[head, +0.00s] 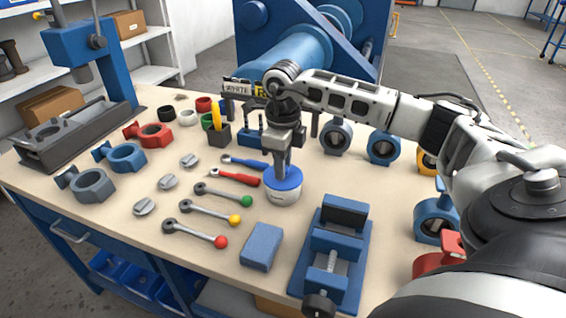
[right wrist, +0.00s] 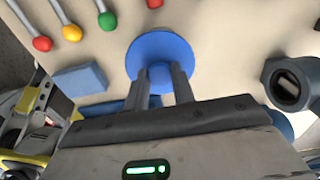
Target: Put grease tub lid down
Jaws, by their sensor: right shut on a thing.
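The grease tub (head: 283,195) is a white tub standing on the workbench in the middle of the head view. Its blue lid (head: 287,178) is at the tub's top; I cannot tell whether it is seated or slightly raised. My right gripper (head: 281,164) points down over the tub and is shut on the lid's middle. In the right wrist view the lid (right wrist: 148,52) shows as a blue disc with a knob between the fingers (right wrist: 161,78), and it hides the tub. My left gripper is not in view.
A blue block (head: 262,246) and a blue vise (head: 333,258) stand in front of the tub. Levers with coloured knobs (head: 209,232) and wrenches (head: 233,178) lie to its left. Valve bodies (head: 384,147) stand to the right. A small patch of bench between tub and vise is bare.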

